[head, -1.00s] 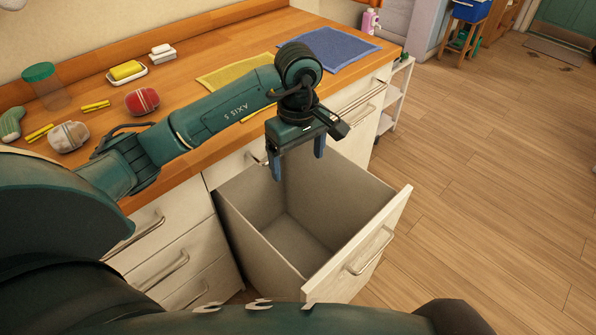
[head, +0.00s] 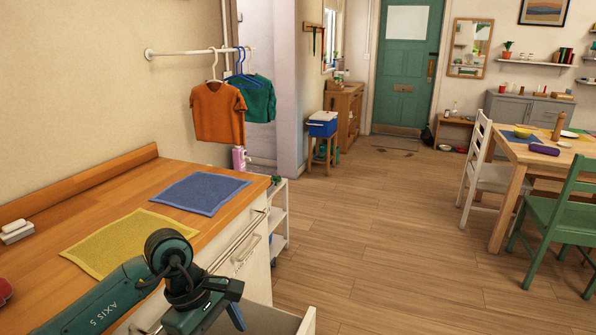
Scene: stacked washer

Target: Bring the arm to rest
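My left arm comes in from the lower left, reaching over the front of the wooden counter (head: 150,222). My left gripper (head: 208,322) is at the bottom edge of the head view, beyond the counter's front edge and above the open drawer (head: 268,321). One blue finger shows at the outer end of its palm; the other is cut off or hidden. It looks open, and I see nothing held. My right gripper is out of view.
A yellow cloth (head: 115,240) and a blue cloth (head: 201,193) lie flat on the counter. A white cart (head: 279,215) stands past its end. Shirts hang on a wall rail (head: 180,53). The wooden floor (head: 370,230) is clear in the middle; a table and chairs are right.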

